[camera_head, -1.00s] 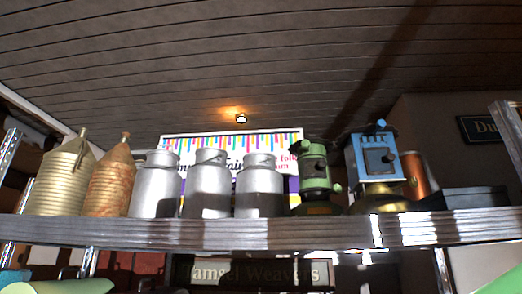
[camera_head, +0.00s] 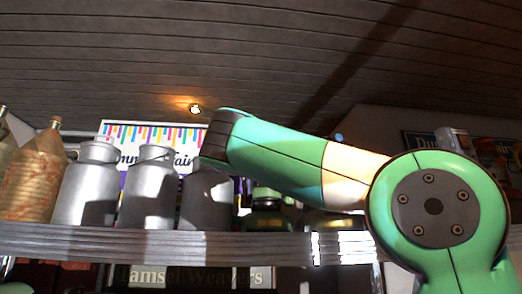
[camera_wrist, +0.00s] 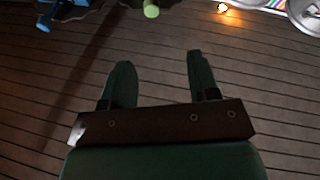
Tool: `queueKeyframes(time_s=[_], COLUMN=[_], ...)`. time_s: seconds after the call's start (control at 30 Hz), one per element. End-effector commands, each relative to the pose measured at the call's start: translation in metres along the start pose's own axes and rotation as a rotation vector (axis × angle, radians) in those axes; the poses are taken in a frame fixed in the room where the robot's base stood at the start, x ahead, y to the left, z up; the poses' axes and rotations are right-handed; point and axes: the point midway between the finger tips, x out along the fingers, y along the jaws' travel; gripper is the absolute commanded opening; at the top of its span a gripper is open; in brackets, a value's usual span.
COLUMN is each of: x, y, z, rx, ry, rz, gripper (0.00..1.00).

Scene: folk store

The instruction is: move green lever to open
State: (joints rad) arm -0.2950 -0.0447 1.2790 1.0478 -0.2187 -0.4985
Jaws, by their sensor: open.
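The green device (camera_head: 266,207) on the shelf is mostly hidden behind my arm in the head view; only a dull green and dark part shows below the arm. In the wrist view a small light-green round end (camera_wrist: 151,11) shows at the top edge, ahead of my fingers, and may be part of its lever. My gripper (camera_wrist: 158,65) is open and empty, its two dark green fingers apart and touching nothing. In the head view the gripper itself cannot be made out. Whether the lever is open or closed cannot be told.
A wooden shelf (camera_head: 150,243) holds several grey metal cans (camera_head: 149,190) and a rusty ribbed can (camera_head: 34,177) left of the green device. A blue part (camera_wrist: 44,24) shows at the wrist view's top left. A plank ceiling (camera_head: 200,55) is above.

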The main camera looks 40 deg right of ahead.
Motion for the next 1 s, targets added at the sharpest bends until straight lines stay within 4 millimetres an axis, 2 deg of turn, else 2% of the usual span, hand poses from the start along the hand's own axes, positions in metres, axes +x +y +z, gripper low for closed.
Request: queueKeyframes(time_s=[0.1,0.27,0.7,0.8,1.0], x=[0.010,0.037,0.137,0.154,0.172], y=[0.011,0.014,0.016,0.016,0.016], z=[-0.007,-0.010,-0.012,-0.011,-0.008], rx=[-0.003,-0.005,-0.004,-0.002,0.000], ry=[0.008,0.006,0.005,0.005,0.007], rz=[0.044,0.046,0.040,0.039,0.038], gripper=[0.55,0.55,0.55,0.55,0.55])
